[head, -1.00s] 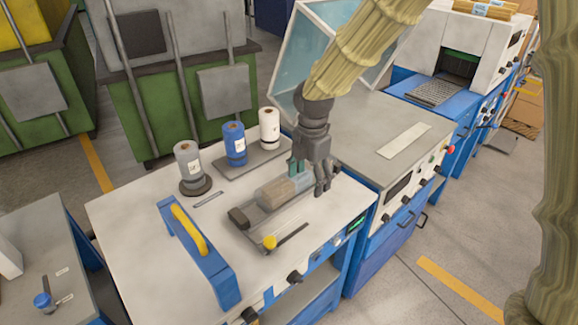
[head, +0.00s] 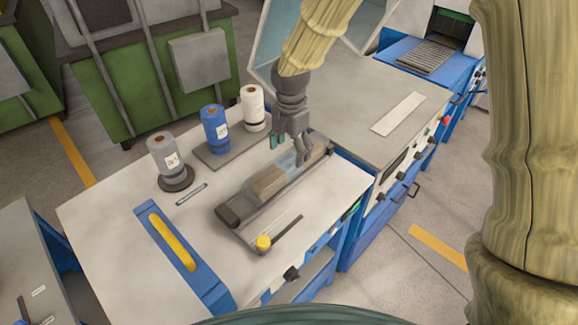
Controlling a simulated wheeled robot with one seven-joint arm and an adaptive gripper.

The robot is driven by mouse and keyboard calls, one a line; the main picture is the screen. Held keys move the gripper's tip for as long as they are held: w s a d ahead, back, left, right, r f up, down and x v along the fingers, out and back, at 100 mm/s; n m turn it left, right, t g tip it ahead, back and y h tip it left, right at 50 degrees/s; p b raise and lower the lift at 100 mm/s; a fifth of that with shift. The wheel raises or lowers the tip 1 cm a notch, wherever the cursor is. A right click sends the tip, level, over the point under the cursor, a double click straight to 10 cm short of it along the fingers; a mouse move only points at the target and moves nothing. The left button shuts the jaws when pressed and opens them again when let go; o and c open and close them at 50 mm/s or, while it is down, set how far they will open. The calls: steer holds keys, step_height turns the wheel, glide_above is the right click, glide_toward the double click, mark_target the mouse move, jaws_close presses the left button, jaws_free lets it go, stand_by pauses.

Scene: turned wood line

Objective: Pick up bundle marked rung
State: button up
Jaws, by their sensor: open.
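A wooden bundle (head: 268,182) with a pale blue wrapped band (head: 287,164) around its middle lies lengthwise on a grey cradle (head: 240,228) on the bench. Its brown far end shows to the right of my fingers. No marking reading "rung" can be made out. My gripper (head: 289,151) points down at the bundle's middle, open, one finger on its far side and one on its near side. The fingers overlap the bundle in the picture; I cannot tell whether they touch it.
Grey (head: 165,155), blue (head: 214,130) and white (head: 252,108) rolls stand behind the bundle. A blue bar with a yellow handle (head: 173,243) lies at the left. The bench top (head: 110,225) is clear at the left.

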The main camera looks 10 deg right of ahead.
mark_target(289, 160)
steer(key=w+f, duration=0.2)
steer(key=f, duration=0.1)
steer(key=shift+w, duration=0.15)
steer(key=shift+s+f+p, duration=0.2)
steer(key=shift+f+p, duration=0.2)
steer(key=shift+f, duration=0.15)
steer(key=shift+s+f+p, duration=0.2)
steer(key=shift+f+p, duration=0.2)
steer(key=shift+f, duration=0.1)
steer(key=shift+s+f, duration=0.2)
steer(key=shift+f, duration=0.05)
steer(key=shift+w+f, duration=0.45)
steer(key=shift+f, duration=0.3)
steer(key=shift+s+r, duration=0.25)
steer(key=shift+c, duration=0.4)
steer(key=shift+f, duration=0.1)
steer(key=c, duration=1.4)
steer(key=shift+o, duration=0.2)
steer(key=shift+w, duration=0.1)
